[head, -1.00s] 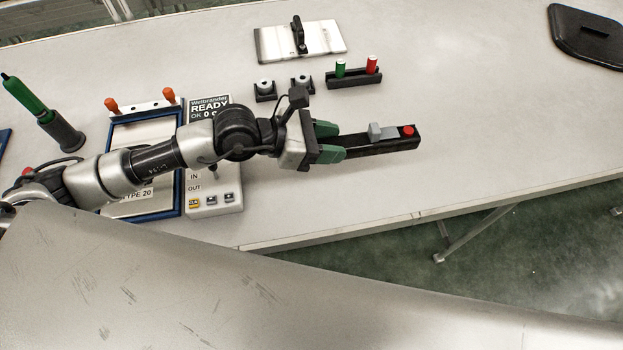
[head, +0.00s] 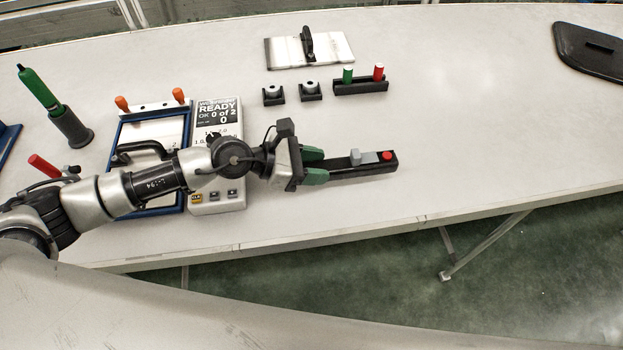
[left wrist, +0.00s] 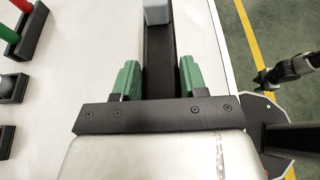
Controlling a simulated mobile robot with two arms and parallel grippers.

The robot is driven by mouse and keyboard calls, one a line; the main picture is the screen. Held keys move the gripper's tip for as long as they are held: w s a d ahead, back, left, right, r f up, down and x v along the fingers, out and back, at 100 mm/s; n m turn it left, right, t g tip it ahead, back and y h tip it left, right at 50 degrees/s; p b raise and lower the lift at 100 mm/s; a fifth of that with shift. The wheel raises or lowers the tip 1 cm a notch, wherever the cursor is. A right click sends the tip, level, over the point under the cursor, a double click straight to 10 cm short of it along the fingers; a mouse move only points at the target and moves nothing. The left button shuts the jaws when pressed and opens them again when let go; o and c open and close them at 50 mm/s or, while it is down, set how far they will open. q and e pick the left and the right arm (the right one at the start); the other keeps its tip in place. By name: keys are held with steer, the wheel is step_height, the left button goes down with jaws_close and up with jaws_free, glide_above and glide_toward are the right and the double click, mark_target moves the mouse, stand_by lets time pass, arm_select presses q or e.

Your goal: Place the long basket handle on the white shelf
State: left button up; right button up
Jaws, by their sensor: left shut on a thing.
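My left gripper (head: 318,167) is shut on one end of a long black bar (head: 340,174). The bar carries a grey block and a red button near its far end and points right, level with the table in the head view. In the left wrist view, the green fingers (left wrist: 160,82) stand on both sides of the black bar (left wrist: 159,60). No basket or separate shelf is recognisable; the long white tabletop (head: 480,130) lies below. I cannot tell whether the bar touches it. My right gripper is not recognisable in either view.
A control box (head: 217,150) and a blue-framed fixture (head: 125,135) sit under and behind my left arm. A black holder (head: 361,87) with green and red pegs, two small black blocks and a white plate (head: 283,52) stand farther back. The table's right part is mostly clear.

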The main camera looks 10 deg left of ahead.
arm_select(q)
steer(key=shift+w+a+f, duration=0.2)
steer(key=shift+a, duration=0.15)
steer(key=shift+a+f, duration=0.1)
steer(key=shift+f, duration=0.1)
steer(key=shift+f+b, duration=0.3)
steer(key=shift+f, duration=1.5)
arm_select(e)
steer(key=shift+s+d+f, duration=0.15)
steer(key=shift+d+f, duration=0.3)
arm_select(q)
steer(key=shift+f, duration=0.2)
steer(key=o, duration=1)
arm_select(e)
steer(key=shift+f, duration=0.15)
